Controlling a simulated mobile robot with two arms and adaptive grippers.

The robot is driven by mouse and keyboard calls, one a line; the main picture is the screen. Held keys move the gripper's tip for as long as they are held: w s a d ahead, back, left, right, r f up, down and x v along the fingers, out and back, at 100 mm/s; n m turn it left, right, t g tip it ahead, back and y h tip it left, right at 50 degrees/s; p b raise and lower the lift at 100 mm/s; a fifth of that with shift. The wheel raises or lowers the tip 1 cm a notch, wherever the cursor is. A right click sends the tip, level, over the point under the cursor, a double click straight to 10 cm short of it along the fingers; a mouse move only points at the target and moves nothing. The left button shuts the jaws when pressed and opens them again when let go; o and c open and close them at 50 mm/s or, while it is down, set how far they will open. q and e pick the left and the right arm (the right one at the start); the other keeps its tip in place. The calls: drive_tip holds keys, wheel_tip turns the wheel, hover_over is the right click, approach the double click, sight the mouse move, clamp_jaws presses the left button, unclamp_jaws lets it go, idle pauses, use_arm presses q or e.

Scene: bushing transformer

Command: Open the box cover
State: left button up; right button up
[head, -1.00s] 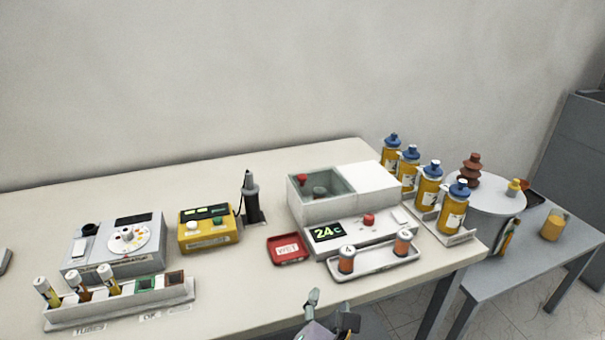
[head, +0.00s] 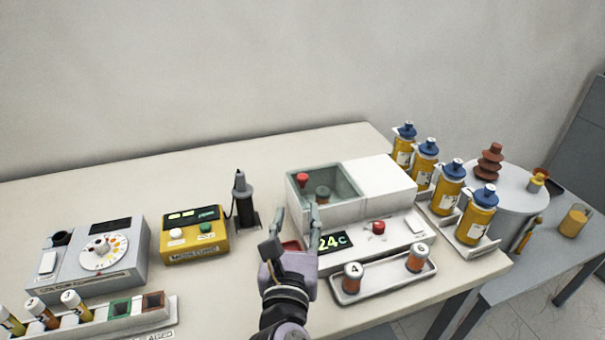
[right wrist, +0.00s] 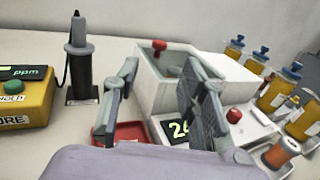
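The white box (head: 350,208) stands at the middle right of the table, with a glassy grey-green window (head: 338,180) over its left part and a white lid part (head: 385,180) on the right. A red knob (head: 302,179) shows at the window's left; it also shows in the right wrist view (right wrist: 159,45). I cannot tell whether the window is glass or an opening. My right gripper (head: 292,222) is open and empty in front of the box's left front corner. In the right wrist view its fingers (right wrist: 160,92) stand apart, with the box beyond. My left gripper is not in view.
A red tray (right wrist: 125,132) lies below my right gripper. A tray (head: 385,285) with two orange-banded cylinders stands in front of the box. Several yellow bottles (head: 449,188) stand right. A yellow meter (head: 195,238) and black probe (head: 243,203) stand left.

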approach(302, 180)
drive_tip(key=w, duration=1)
drive_tip(key=shift+d, duration=0.35)
drive_tip(key=shift+w+p, duration=0.3)
drive_tip(key=shift+w, duration=0.25)
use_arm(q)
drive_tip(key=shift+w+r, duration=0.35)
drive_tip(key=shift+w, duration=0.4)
use_arm(e)
drive_tip(key=shift+f, duration=0.1)
clamp_jaws()
